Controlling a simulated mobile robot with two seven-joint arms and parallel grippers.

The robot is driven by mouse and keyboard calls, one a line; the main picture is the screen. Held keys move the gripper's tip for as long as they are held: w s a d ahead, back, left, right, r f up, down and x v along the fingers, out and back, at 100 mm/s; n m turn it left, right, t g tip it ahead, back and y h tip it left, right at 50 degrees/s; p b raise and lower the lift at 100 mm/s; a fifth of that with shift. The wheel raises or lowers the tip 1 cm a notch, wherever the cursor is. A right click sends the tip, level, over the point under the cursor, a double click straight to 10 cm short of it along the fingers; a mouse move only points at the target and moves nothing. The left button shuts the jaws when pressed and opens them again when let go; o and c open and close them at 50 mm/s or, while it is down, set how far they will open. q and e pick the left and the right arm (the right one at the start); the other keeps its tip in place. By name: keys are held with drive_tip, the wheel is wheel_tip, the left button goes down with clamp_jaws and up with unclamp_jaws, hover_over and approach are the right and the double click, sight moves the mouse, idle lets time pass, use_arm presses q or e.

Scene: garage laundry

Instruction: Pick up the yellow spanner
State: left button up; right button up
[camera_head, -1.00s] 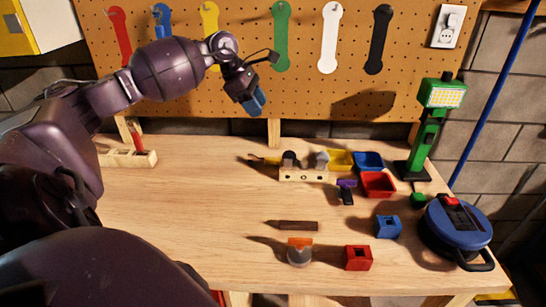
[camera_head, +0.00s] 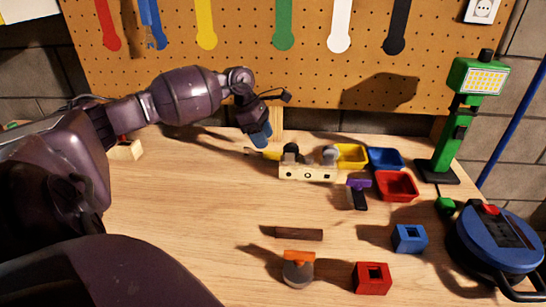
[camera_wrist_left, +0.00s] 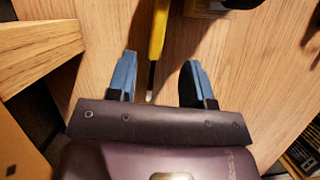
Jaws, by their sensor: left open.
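My right gripper is not in view.
Yellow (camera_head: 351,155), blue (camera_head: 386,158) and red (camera_head: 397,186) bins stand right of the block. A green lamp (camera_head: 462,125) and a blue cable reel (camera_head: 495,243) stand at the right. The bench's left middle (camera_head: 180,215) is clear.

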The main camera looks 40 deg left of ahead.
sight(272, 152)
use_arm(q)
drive_tip(key=shift+x, duration=2.85)
drive_tip(key=shift+w+a, duration=0.1)
drive_tip(key=shift+w, duration=0.05)
drive_tip(key=shift+c, duration=0.5)
clamp_jaws()
